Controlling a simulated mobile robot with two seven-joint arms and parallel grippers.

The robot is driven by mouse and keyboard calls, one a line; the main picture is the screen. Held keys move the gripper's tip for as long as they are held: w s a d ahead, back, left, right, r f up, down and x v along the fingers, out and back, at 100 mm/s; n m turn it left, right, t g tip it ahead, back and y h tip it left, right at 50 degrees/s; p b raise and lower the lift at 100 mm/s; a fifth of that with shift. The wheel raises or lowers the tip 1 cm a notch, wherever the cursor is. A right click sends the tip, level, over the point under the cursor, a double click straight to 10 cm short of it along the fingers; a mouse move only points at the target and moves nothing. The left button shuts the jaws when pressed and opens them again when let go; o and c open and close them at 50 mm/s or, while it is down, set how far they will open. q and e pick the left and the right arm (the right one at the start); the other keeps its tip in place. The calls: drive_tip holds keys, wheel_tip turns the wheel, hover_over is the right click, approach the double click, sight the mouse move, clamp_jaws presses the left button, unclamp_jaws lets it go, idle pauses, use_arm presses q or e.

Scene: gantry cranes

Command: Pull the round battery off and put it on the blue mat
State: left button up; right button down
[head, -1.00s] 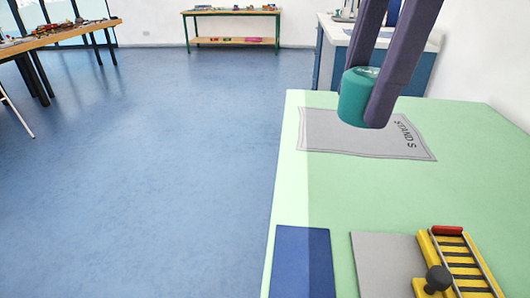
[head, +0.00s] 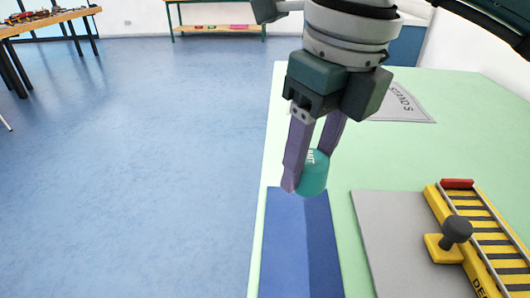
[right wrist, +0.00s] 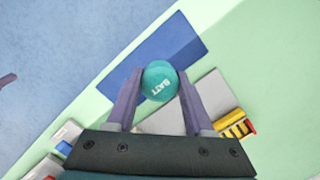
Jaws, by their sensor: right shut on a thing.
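The round battery (head: 314,174) is a teal cylinder marked "BATT". My right gripper (head: 305,185) is shut on it, with one purple finger on each side. In the head view it hangs over the far end of the blue mat (head: 300,250). The right wrist view shows the battery (right wrist: 160,80) between the fingertips, with the blue mat (right wrist: 185,42) beyond it. Whether the battery touches the mat is hard to tell. My left gripper is not seen for certain; a purple tip shows at the left edge of the right wrist view.
A grey mat (head: 385,225) lies right of the blue mat. A yellow striped piece with a black knob (head: 456,229) stands at the right. A grey "STANDS" sheet (head: 405,107) lies at the back. The green table's left edge is close to the blue mat.

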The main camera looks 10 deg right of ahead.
sight(296, 230)
wheel_tip(296, 230, down, 9)
drive_tip(key=shift+f+b, duration=0.15)
drive_tip(key=shift+b, duration=0.5)
drive_tip(key=shift+f, duration=0.2)
drive_tip(key=shift+c, duration=1.4)
unclamp_jaws()
drive_tip(key=shift+r, duration=0.1)
